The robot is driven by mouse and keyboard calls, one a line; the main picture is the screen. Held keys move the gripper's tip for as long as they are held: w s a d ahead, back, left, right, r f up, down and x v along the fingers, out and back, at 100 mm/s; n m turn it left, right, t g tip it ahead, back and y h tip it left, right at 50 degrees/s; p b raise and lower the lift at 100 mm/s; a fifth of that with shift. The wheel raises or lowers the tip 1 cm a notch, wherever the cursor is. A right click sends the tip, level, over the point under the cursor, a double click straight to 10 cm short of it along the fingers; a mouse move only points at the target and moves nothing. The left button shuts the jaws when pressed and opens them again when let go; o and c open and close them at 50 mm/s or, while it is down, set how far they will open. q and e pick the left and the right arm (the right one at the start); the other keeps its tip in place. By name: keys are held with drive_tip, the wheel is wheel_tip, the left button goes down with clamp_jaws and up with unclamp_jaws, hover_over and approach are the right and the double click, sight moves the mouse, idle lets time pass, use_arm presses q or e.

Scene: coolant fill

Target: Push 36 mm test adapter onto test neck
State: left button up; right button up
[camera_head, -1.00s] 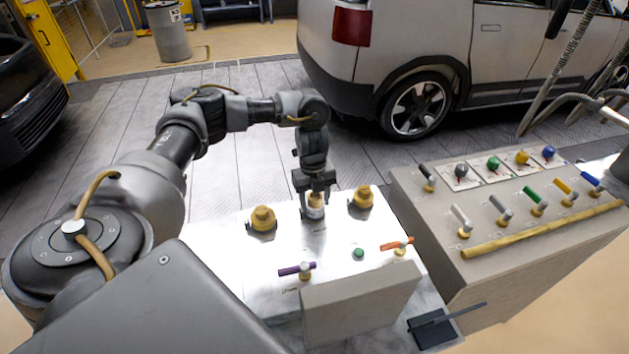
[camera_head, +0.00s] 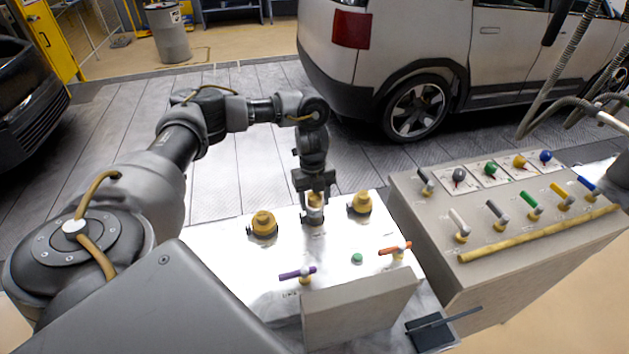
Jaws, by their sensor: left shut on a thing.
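My left gripper (camera_head: 314,199) points straight down over the back middle of the white test panel (camera_head: 225,259). It is shut on a small brass-coloured piece with a pale lower part, which I take to be the 36 mm adapter (camera_head: 315,208). The adapter is upright and sits right over the spot where the test neck would be. The neck itself is hidden or too small to tell apart, so I cannot tell whether the adapter is seated on it. My right gripper is not in view.
Brass fittings stand close on either side, left (camera_head: 262,223) and right (camera_head: 361,203). In front are a purple-handled valve (camera_head: 298,273), a green button (camera_head: 357,258) and an orange-handled valve (camera_head: 395,249). A grey console (camera_head: 440,225) with several coloured levers stands to the right.

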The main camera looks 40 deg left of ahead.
use_arm(q)
drive_tip(key=shift+p, duration=0.6)
idle(1.1)
drive_tip(key=shift+f+b, duration=0.8)
drive_tip(key=shift+f, duration=0.4)
drive_tip(key=o, duration=1.1)
drive_tip(key=shift+o, duration=0.2)
drive_tip(key=shift+r, duration=0.1)
drive_tip(key=r, duration=0.7)
drive_tip(key=w+a+r, duration=0.1)
drive_tip(key=r, duration=0.2)
drive_tip(key=shift+r, duration=0.35)
